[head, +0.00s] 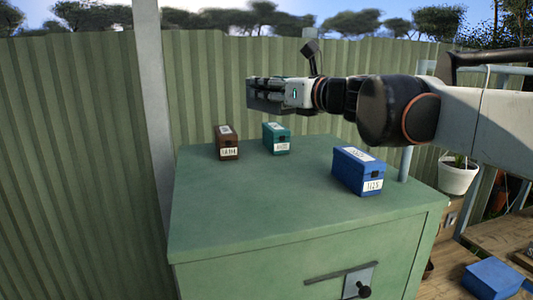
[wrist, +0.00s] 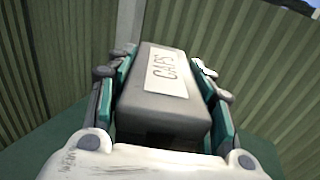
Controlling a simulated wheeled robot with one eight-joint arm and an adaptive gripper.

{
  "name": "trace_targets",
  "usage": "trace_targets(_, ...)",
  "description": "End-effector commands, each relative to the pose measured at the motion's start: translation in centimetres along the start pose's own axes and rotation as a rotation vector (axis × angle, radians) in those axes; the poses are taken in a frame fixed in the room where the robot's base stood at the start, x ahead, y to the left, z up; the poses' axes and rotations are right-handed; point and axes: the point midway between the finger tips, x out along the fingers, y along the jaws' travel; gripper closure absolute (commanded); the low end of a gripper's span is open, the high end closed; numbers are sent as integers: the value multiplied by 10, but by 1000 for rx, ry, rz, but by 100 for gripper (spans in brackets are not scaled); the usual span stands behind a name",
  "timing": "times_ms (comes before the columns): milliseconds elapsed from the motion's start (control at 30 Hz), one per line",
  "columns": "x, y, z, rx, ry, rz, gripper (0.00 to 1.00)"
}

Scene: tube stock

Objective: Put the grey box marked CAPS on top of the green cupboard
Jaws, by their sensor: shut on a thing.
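The grey box marked CAPS (wrist: 155,118) is between the fingers of my gripper (wrist: 168,95) in the wrist view, its label facing the camera. My gripper is shut on its two sides. In the head view my gripper (head: 262,95) is above the back part of the green cupboard (head: 265,205), apart from its top. The box is hard to make out there, as the gripper covers most of it. The cupboard top also shows in the wrist view (wrist: 30,155).
On the cupboard top stand a brown box (head: 227,143) at the back left, a teal box (head: 277,139) at the back middle and a blue box (head: 358,171) at the right. The front left of the top is clear. A corrugated green wall (head: 80,150) and a grey post (head: 152,100) stand behind.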

Motion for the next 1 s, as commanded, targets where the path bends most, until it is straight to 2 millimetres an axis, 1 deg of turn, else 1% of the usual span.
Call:
trace_targets(33,0,0,-11,0,0,0,84)
trace_targets(200,0,0,-51,0,0,0,84)
trace_targets(433,0,0,-99,0,0,0,84)
trace_targets(500,0,0,-109,0,0,0,84)
trace_targets(733,0,0,-126,0,0,0,84)
trace_targets(900,0,0,-147,0,0,0,84)
trace_targets(1000,0,0,-155,0,0,0,84)
